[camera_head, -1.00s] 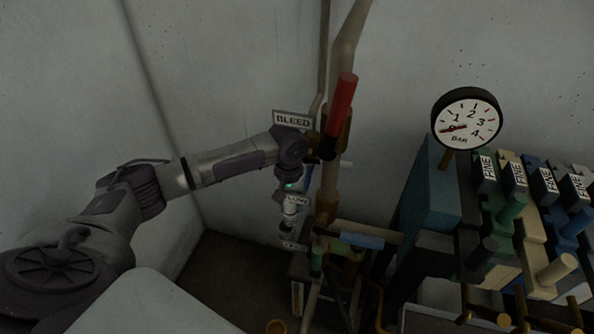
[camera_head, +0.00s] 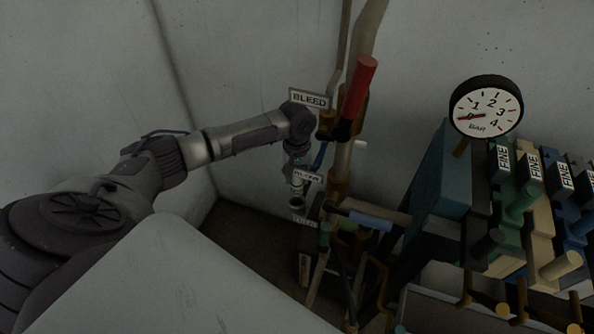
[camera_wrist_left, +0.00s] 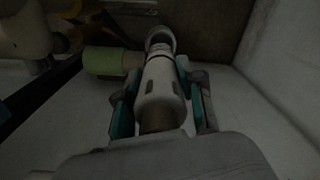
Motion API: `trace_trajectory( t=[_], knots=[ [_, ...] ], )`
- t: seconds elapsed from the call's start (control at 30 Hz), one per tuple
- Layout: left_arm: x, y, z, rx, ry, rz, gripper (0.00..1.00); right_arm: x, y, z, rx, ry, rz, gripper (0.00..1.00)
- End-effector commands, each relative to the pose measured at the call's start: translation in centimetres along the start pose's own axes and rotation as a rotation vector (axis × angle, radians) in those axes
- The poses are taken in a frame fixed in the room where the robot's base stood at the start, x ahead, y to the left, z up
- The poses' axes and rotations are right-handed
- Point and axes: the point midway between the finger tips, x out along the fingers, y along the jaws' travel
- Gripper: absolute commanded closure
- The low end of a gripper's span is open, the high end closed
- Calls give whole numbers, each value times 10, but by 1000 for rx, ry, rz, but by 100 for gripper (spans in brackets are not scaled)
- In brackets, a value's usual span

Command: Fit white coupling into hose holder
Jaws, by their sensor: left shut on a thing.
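The white coupling (camera_wrist_left: 160,88) is a pale cylinder with dark slots, held lengthwise between the two teal-lined fingers of my left gripper (camera_wrist_left: 160,108) in the left wrist view. A pale ring-shaped end (camera_wrist_left: 160,38) shows beyond its dark band; I cannot tell whether this is part of the coupling or of the hose holder. In the head view my left gripper (camera_head: 296,183) points down below the BLEED sign, beside the vertical pipe, and is small and dark there. I cannot clearly make out the hose holder. My right gripper is not in view.
The BLEED sign (camera_head: 309,98), a red-handled valve (camera_head: 358,88) and the vertical pipe (camera_head: 341,165) stand close right of my left wrist. A blue-handled valve (camera_head: 371,220) is lower right. A green cylinder (camera_wrist_left: 100,60) lies left of the coupling. Bare wall is at left.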

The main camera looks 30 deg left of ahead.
Motion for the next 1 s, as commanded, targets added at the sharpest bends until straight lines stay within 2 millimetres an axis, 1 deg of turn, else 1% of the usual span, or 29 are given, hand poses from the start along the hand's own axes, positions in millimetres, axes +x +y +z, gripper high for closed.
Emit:
trace_trajectory(
  t=[0.03, 0.2, 0.4, 0.6, 1.0],
  knots=[
    [8, 0, 0, -1, 0, 1, 100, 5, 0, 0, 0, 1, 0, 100],
    [24, 0, 0, -1, 1, 2, 100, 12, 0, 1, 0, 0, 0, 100],
    [36, 0, -1, -1, 1, 2, 100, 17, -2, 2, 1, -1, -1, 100],
    [40, 0, -1, 0, 2, 2, 100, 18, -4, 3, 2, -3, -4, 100],
    [40, 0, -1, 0, 2, 2, 100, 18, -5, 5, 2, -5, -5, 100]
  ],
)
